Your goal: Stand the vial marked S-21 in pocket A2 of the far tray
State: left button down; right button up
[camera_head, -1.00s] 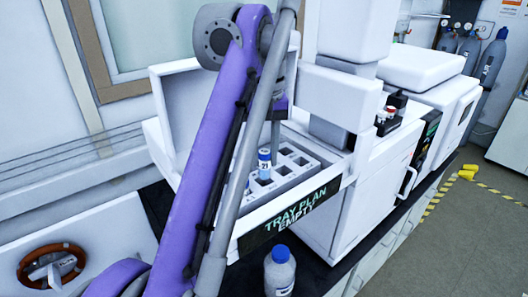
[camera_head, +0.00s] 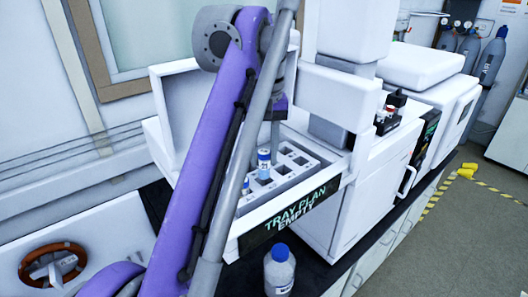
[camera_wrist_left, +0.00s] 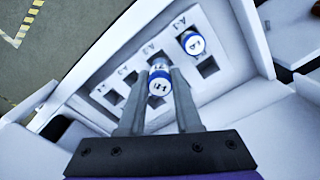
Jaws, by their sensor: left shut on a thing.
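The vial marked 21 (camera_head: 264,160) has a blue cap and a white label. In the wrist view the vial (camera_wrist_left: 159,80) is upright between the fingertips of my left gripper (camera_wrist_left: 158,88), which is shut on it. It is at the pocket beside the label A-2; whether its base is inside the pocket is hidden. The white tray (camera_wrist_left: 215,85) has rows of square pockets. A second blue-capped vial (camera_wrist_left: 193,43) stands at the pocket by A-1. In the head view my arm hides most of my left gripper. My right gripper is not in view.
The tray sits in a white drawer whose dark front sign (camera_head: 290,218) reads "TRAY PLAN EMPTY". A capped bottle (camera_head: 280,270) stands on the bench before it. A white instrument (camera_head: 340,95) rises close behind and right of the tray.

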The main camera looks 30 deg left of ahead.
aim_at(264, 167)
pick_arm(q)
jog(key=shift+f, duration=0.15)
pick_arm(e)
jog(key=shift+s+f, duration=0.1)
